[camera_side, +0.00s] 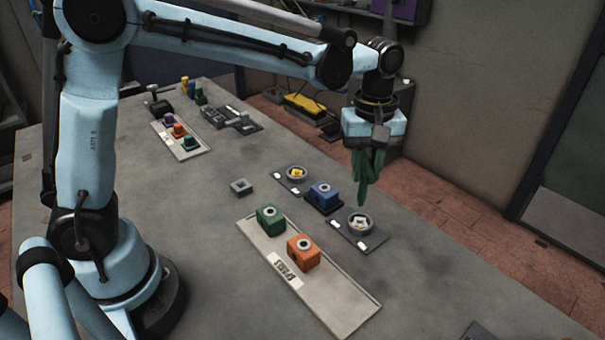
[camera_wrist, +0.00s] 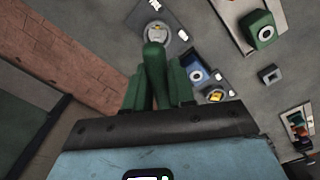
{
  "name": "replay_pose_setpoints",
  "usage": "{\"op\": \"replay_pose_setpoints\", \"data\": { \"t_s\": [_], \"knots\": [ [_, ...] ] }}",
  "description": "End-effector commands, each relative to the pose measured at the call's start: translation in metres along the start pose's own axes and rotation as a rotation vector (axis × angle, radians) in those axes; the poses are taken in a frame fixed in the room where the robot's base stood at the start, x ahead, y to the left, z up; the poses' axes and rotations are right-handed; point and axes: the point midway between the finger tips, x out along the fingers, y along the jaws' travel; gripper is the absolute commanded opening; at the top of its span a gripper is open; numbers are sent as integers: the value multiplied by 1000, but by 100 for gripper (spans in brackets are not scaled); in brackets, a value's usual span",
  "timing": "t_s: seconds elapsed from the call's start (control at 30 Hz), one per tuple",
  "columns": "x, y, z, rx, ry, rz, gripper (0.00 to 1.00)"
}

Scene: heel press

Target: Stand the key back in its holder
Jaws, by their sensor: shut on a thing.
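My gripper (camera_side: 367,165) hangs above the right part of the table, fingers down. It is shut on a dark green key (camera_side: 362,196), whose lower end points down over a round grey fitting (camera_side: 351,224). In the wrist view the rounded key (camera_wrist: 154,75) shows between the green fingers, with the round fitting (camera_wrist: 164,45) beyond its end. The key appears apart from the fitting. A blue block with a ringed hole (camera_side: 322,194) stands on a dark base left of the key. Which piece is the key's holder, I cannot tell.
A pale tray (camera_side: 335,305) holds a green block (camera_side: 270,218) and an orange block (camera_side: 303,252), both ringed. A round fitting with yellow inside (camera_side: 296,173) and a small grey square piece (camera_side: 241,187) are near. A rack of coloured pieces (camera_side: 188,153) stands farther back.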

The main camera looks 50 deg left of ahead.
Motion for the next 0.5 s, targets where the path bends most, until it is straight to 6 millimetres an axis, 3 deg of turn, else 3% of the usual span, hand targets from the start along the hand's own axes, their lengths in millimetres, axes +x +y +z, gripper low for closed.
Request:
{"op": "replay_pose_setpoints", "data": {
  "t_s": [0.17,0.3,0.5],
  "knots": [
    [-4,-33,-36,-94,1,-1,0],
    [-8,-81,-75,-215,1,-1,0],
    [-10,-159,-114,-397,1,-1,0]
  ]
}}
